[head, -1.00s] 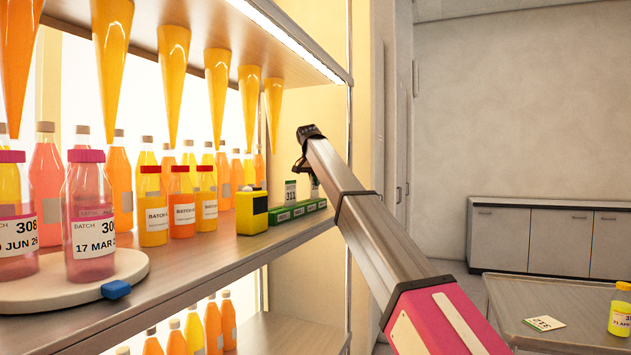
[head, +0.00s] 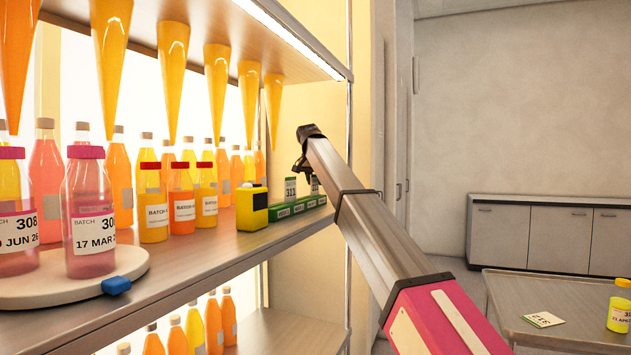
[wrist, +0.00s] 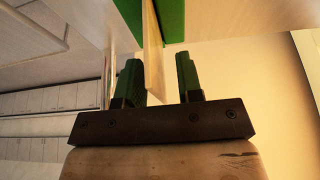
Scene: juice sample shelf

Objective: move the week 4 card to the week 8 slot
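A green slotted card rack (head: 285,212) stands at the far end of the shelf, its front labels too small to read. A white card with a green top (head: 290,188) stands upright in it. A second card (head: 315,185) stands farther right, below my gripper (head: 306,168) and partly hidden by the arm. I cannot tell which is the week 4 card. In the wrist view, my gripper (wrist: 160,82) is open with its two green-padded fingers apart. A thin card edge (wrist: 152,50) lies between them, nearer the left finger, with a gap to the right finger. Green (wrist: 178,20) shows beyond.
A yellow and black box (head: 252,209) stands just left of the rack. Several juice bottles (head: 182,210) fill the shelf, and orange cones (head: 217,95) hang above. A round white stand (head: 125,268) holds two bottles. A side table (head: 575,340) bears a card (head: 543,320) and a yellow jar (head: 619,310).

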